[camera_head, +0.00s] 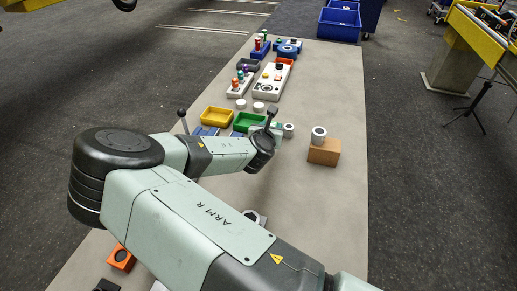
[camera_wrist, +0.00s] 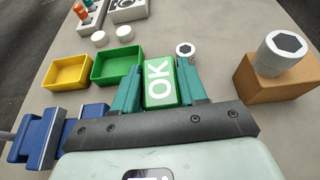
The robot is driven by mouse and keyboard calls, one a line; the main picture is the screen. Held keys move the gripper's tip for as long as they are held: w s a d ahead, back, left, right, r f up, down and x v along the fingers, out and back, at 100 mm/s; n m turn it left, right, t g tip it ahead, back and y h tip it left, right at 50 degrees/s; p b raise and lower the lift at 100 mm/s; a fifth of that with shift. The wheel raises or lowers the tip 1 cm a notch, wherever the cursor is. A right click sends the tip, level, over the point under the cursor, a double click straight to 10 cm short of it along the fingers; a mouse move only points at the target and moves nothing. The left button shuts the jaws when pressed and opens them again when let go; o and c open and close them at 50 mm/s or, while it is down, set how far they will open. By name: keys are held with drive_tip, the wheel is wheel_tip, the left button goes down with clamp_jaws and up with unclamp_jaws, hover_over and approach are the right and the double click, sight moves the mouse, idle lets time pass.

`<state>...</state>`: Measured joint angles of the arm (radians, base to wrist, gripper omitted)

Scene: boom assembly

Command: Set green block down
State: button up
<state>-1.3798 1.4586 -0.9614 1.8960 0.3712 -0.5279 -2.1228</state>
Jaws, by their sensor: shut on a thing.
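The green block (camera_wrist: 160,82) with white "OK" lettering shows in the wrist view between the two green fingers of my gripper (camera_wrist: 161,90). My gripper is shut on it. Whether the block touches the table cannot be told. A green tray (camera_wrist: 117,66) lies just left of the block, with a yellow tray (camera_wrist: 67,73) further left. In the head view my gripper (camera_head: 271,127) is at the right of the green tray (camera_head: 250,121), partly hidden by my arm, and the block is not clearly seen there.
A cardboard-brown box (camera_head: 324,152) with a grey hex-socket cylinder (camera_head: 318,136) on top stands to the right. A small grey cylinder (camera_wrist: 185,49) is just beyond the gripper. A blue vise-like part (camera_wrist: 41,135) is at the left. White discs (camera_wrist: 124,33) lie behind the trays.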

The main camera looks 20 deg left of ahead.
wheel_tip(320, 180, up, 6)
drive_tip(key=shift+r, duration=0.1)
drive_tip(key=s+a+f+n+g+y, duration=0.4)
drive_tip(key=s+a+f+n+y, duration=0.15)
drive_tip(key=n+y, duration=0.3)
drive_tip(key=s+a+r+n+g+y, duration=0.2)
drive_tip(key=s+a+r+n+g, duration=0.1)
drive_tip(key=s+n+g, duration=0.25)
drive_tip(key=s+a+r+n+g+y, duration=0.2)
drive_tip(key=s+a+n+g+y, duration=0.15)
drive_tip(key=s, duration=0.25)
drive_tip(key=h, duration=0.1)
hover_over(221, 187)
drive_tip(key=shift+g, duration=0.3)
wheel_tip(221, 187, down, 10)
drive_tip(key=shift+f, duration=2.45)
drive_tip(key=shift+f, duration=0.15)
drive_tip(key=o, duration=1.1)
drive_tip(key=shift+c, duration=0.2)
